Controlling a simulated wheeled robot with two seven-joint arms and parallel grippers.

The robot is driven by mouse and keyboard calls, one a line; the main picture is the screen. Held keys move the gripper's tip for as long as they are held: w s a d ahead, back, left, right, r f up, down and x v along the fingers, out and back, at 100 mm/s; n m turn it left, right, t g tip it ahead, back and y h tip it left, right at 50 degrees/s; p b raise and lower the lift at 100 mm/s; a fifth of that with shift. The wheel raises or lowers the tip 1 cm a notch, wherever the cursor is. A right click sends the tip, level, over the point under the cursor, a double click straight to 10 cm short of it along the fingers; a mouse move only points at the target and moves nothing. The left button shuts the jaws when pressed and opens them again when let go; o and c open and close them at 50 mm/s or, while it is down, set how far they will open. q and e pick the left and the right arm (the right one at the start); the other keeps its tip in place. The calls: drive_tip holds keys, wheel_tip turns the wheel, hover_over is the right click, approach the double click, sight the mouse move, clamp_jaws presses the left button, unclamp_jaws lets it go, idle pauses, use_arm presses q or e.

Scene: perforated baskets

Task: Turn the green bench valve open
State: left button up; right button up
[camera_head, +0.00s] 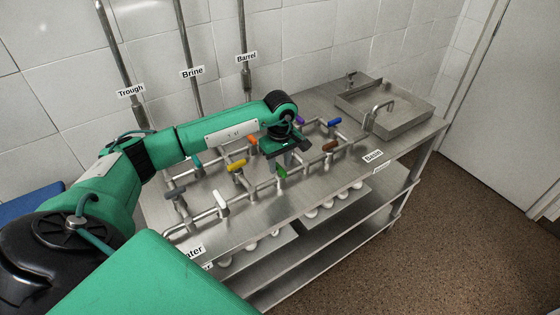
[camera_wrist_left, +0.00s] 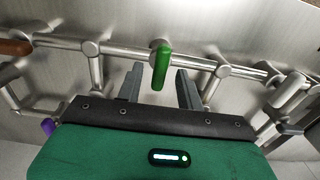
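The green valve handle (camera_head: 281,172) sits on the front pipe run of the steel bench, just below my left gripper in the head view. In the left wrist view the green handle (camera_wrist_left: 161,68) sticks out from the pipe, its long side nearly upright in the picture. My left gripper (camera_head: 290,157) is open, partly hidden by its own wrist in the head view. In the left wrist view its two fingers (camera_wrist_left: 158,78) appear on either side of the green handle with gaps on both sides. I cannot tell whether the tips reach its depth. My right gripper is not in view.
Other handles crowd the pipework: yellow (camera_head: 237,166), orange (camera_head: 253,140), white (camera_head: 220,201), brown (camera_head: 330,146) and blue (camera_head: 334,122). A basin (camera_head: 400,122) is set at the bench's right end. Vertical pipes (camera_head: 187,55) run up the wall. Floor at right is clear.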

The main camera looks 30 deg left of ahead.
use_arm(q)
drive_tip(key=shift+f, duration=0.5)
drive_tip(key=shift+c, duration=0.3)
clamp_jaws()
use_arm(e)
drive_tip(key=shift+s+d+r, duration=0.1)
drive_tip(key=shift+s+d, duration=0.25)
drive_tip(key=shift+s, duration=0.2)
